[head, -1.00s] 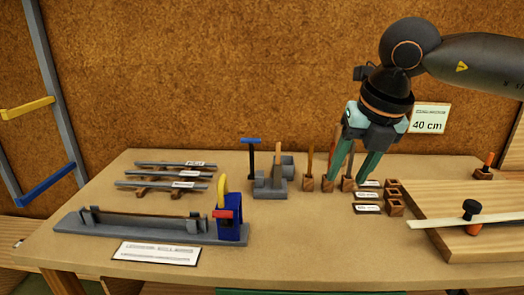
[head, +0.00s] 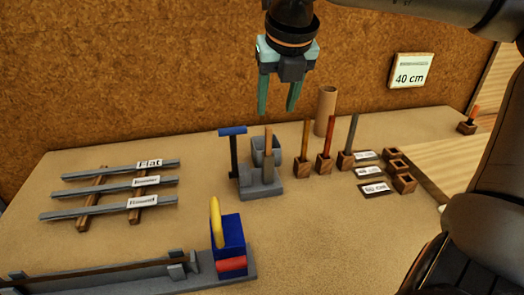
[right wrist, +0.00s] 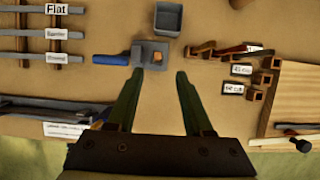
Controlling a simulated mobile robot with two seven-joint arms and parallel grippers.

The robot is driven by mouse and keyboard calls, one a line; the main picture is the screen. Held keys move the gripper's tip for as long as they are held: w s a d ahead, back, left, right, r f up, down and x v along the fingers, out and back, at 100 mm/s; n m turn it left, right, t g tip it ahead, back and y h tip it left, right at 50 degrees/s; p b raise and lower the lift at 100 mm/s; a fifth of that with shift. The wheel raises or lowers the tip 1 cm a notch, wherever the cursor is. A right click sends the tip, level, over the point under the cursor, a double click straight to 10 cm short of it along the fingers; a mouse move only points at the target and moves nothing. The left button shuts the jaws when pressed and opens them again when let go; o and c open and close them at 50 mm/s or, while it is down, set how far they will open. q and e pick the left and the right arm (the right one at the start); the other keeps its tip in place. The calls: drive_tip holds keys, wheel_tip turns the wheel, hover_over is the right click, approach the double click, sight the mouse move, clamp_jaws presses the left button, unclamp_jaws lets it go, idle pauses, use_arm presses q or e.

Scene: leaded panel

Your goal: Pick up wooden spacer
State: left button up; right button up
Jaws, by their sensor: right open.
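My right gripper (head: 278,109) is open and empty, pointing down above the back of the bench. In the right wrist view its fingers (right wrist: 160,73) stand apart just in front of a grey stand (right wrist: 152,64). In the head view a wooden stick (head: 268,142) stands upright in that grey stand (head: 262,191), below the fingertips. Another wooden stick (head: 306,132) stands in a small wooden block to the right. I cannot tell for sure which wooden piece is the spacer. My left gripper is not in view.
A blue-handled tool (head: 233,150) stands beside a grey cup (head: 271,150). Red (head: 327,138) and grey (head: 351,133) sticks, a tan cylinder (head: 326,108) and empty wooden blocks (head: 404,183) are to the right. Labelled grey bars (head: 120,183) lie left.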

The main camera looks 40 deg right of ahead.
sight(269, 130)
drive_tip(key=shift+a+x, duration=0.2)
drive_tip(key=shift+x, duration=4.9)
drive_tip(key=shift+c, duration=0.2)
clamp_jaws()
